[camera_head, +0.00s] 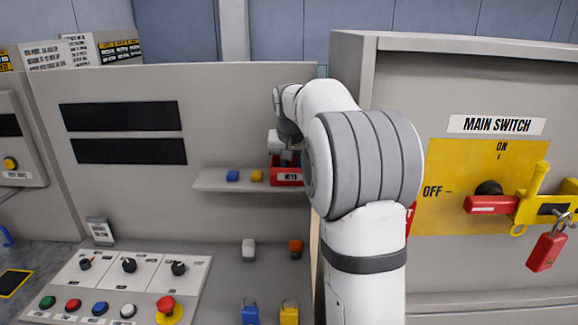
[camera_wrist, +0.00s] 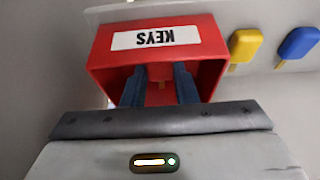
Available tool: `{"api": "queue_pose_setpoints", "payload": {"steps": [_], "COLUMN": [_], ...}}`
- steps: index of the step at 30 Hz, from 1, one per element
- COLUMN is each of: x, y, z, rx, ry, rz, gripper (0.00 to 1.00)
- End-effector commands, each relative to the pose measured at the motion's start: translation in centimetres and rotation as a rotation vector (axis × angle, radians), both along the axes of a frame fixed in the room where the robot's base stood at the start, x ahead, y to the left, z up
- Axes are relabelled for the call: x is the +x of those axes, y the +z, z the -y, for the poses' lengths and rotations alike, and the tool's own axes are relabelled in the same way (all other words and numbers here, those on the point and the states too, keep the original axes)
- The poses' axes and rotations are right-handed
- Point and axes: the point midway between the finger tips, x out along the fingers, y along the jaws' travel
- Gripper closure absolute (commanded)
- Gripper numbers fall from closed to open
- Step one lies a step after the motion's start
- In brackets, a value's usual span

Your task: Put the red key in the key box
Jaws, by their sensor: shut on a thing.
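The key box is a red open box with a white KEYS label, on the shelf in the head view (camera_head: 287,170). It fills the upper middle of the wrist view, its label upside down (camera_wrist: 213,35). My gripper (camera_wrist: 160,88) reaches into the box opening with its two blue-grey fingers. In the head view my gripper (camera_head: 287,156) is at the box, partly hidden by my arm.
A blue key (camera_head: 232,176) and a yellow key (camera_head: 257,176) lie on the shelf (camera_head: 215,183) left of the box. The cabinet with the main switch (camera_head: 490,185) stands at the right, with a red padlock (camera_head: 545,252). A control panel with buttons is below left.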

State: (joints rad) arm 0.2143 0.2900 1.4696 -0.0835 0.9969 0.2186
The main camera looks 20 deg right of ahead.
Motion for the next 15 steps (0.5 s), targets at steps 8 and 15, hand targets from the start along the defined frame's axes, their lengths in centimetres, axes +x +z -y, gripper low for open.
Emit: {"api": "queue_pose_setpoints", "payload": {"steps": [8,15], "x": [0.01,0.02], "y": [-0.73,-1.02], "z": [-0.06,-0.1], "rx": [0.0,0.0], "ry": [0.001,0.002], "rz": [0.001,0.001], "gripper": [0.95,0.7]}}
